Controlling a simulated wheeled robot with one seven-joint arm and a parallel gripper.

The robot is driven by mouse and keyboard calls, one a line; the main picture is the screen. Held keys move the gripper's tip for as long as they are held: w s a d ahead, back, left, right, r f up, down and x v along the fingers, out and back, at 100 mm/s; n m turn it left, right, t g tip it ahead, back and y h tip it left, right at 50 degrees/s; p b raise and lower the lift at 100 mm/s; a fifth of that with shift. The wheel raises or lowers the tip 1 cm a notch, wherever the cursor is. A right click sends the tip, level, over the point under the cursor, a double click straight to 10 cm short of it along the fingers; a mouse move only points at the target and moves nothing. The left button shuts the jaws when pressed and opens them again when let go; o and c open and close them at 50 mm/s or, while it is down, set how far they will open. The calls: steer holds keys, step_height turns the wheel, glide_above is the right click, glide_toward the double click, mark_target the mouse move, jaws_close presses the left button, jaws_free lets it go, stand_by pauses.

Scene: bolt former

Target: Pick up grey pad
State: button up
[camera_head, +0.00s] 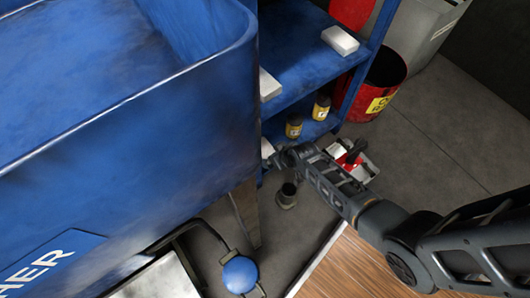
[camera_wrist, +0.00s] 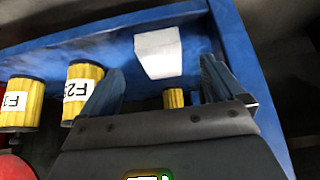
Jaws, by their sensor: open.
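A pale grey-white pad (camera_wrist: 158,50) lies on a blue shelf in the wrist view, ahead of my gripper (camera_wrist: 160,84). The fingers are open and apart, and the pad shows between and beyond their tips, with no clear contact. In the head view a pale pad (camera_head: 267,149) shows partly at the lower shelf, close to my gripper (camera_head: 279,159); the fingertips are hard to make out there. Other pale pads lie on the upper shelf (camera_head: 340,40) and at its left edge (camera_head: 269,85).
Yellow canisters stand left of the pad (camera_wrist: 84,88), with a small yellow one (camera_wrist: 173,98) near the fingers. The blue shelf edge (camera_wrist: 232,50) runs close by the right finger. A large blue machine (camera_head: 150,130) stands left. A red bin (camera_head: 378,85) is behind. Grey floor lies right.

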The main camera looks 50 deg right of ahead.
steer(key=shift+w+d, duration=0.2)
steer(key=shift+w, duration=0.75)
steer(key=b+x, duration=0.4)
steer(key=x, duration=0.1)
steer(key=shift+w, duration=0.4)
steer(key=c, duration=1.2)
steer(key=shift+r, duration=0.1)
